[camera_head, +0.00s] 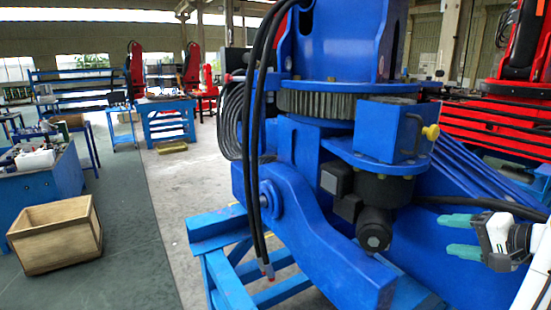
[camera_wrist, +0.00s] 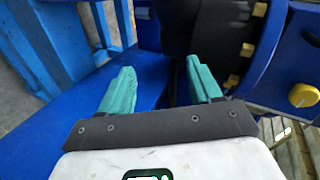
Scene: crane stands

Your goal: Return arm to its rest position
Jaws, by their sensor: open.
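My gripper (camera_head: 462,235) is at the right edge of the head view, with its two green fingers pointing left toward the blue crane (camera_head: 330,190). The fingers are apart with nothing between them. In the wrist view my gripper (camera_wrist: 160,88) shows both green fingers spread. Beyond them are a blue crane beam (camera_wrist: 70,120) and a dark cylindrical part. In the head view a black motor (camera_head: 374,228) hangs under the crane's gear, left of the fingers. Whether the fingers touch the crane cannot be told. Most of my arm is out of view.
The crane sits on a blue stand (camera_head: 225,270) and fills the middle. Black hoses (camera_head: 258,130) hang down its front. A wooden crate (camera_head: 55,235) is on the floor at left, near a cluttered blue bench (camera_head: 50,180). Open floor (camera_head: 130,215) lies between crate and crane.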

